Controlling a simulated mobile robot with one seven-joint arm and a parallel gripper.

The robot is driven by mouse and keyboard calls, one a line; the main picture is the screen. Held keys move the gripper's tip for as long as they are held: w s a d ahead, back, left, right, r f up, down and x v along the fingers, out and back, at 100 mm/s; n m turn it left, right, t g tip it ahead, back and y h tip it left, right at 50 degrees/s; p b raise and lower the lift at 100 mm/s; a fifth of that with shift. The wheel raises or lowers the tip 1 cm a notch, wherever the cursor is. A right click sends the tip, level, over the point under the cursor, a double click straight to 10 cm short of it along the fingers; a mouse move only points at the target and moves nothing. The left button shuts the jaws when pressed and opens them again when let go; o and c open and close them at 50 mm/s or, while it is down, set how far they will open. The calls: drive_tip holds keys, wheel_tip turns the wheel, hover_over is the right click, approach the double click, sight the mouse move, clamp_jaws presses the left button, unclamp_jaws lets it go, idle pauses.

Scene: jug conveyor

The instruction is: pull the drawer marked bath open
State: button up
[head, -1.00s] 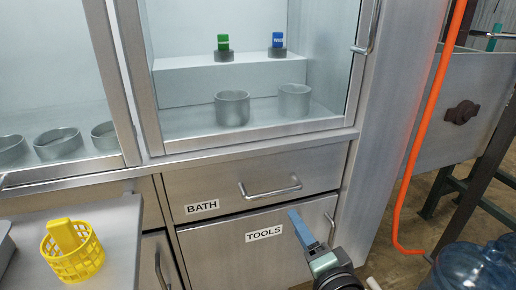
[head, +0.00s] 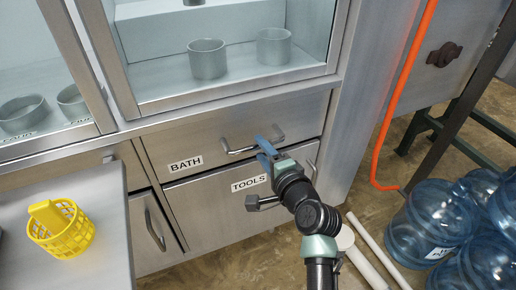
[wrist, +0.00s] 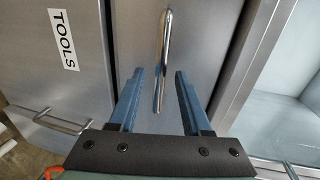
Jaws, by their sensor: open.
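The drawer marked BATH (head: 210,143) is a steel front below the glass cabinet, and it looks shut. Its bar handle (head: 236,151) runs sideways on the front; its right part is partly hidden by my gripper. My gripper (head: 269,140) is open, its blue fingers at the right part of this handle. In the wrist view the handle (wrist: 163,45) lies in line with the gap between the two fingers (wrist: 159,75), its near end reaching between the fingertips. I cannot tell whether a finger touches it.
A grey counter (head: 100,205) with a yellow basket (head: 62,230) juts out at left. Blue water jugs (head: 432,220) stand on the floor at right, near an orange hose (head: 400,100).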

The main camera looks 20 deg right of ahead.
drive_tip(key=shift+x, duration=1.5)
clamp_jaws()
idle(0.4)
